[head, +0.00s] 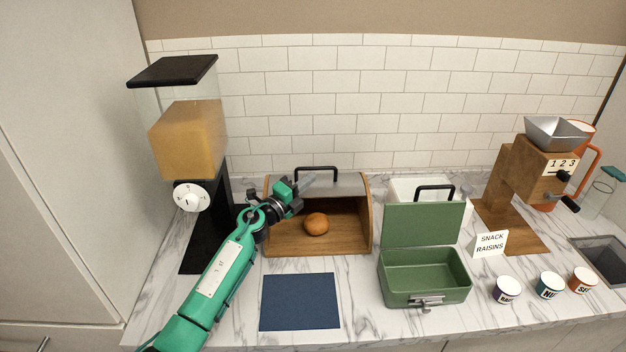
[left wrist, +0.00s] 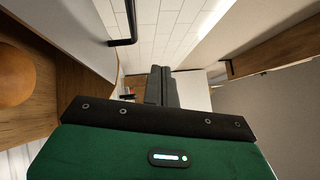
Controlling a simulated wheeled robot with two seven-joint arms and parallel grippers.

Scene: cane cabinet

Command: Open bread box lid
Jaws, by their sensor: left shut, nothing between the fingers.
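The wooden bread box (head: 367,212) stands against the tiled wall with its front open. Its grey lid (head: 345,184) is rolled up at the top, and the black lid handle (head: 316,169) stands above it. A brown bun (head: 316,224) lies inside; it also shows in the left wrist view (left wrist: 14,76). My left gripper (head: 307,182) is shut and empty, in front of the box's upper left part. In the left wrist view its fingers (left wrist: 160,86) are together, and the handle (left wrist: 124,42) is apart from them. My right gripper is not in view.
A grain dispenser (head: 190,140) stands left of the box. A blue mat (head: 300,301) lies in front. An open green lunch box (head: 425,276), a "snack raisins" card (head: 490,243), three small cups (head: 549,285) and a wooden grinder (head: 515,190) are to the right.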

